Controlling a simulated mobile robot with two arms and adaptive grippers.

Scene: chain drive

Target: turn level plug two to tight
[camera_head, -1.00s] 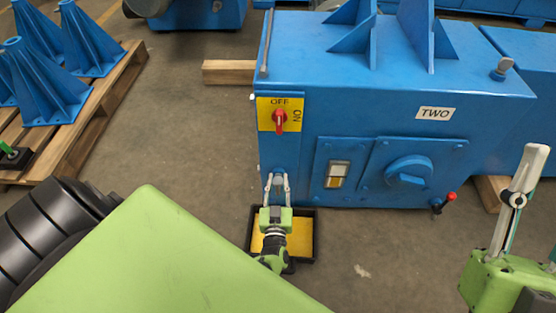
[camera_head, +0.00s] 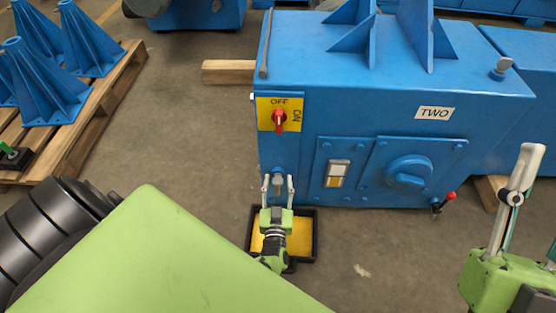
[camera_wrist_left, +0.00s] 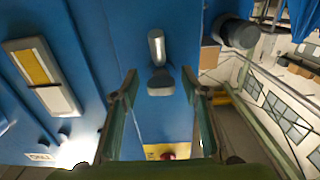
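The level plug (camera_head: 278,184) is a small grey fitting low on the front left of the blue housing marked TWO (camera_head: 435,113). My left gripper (camera_head: 277,180) is open, with one finger on each side of the plug.
A yellow plate with a red OFF/ON switch (camera_head: 280,117) is above the plug. A black-rimmed tray with a yellow inside (camera_head: 312,248) lies on the floor below. A sight window (camera_head: 337,174), round cover (camera_head: 408,171) and red-knobbed valve (camera_head: 449,197) are to the right.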

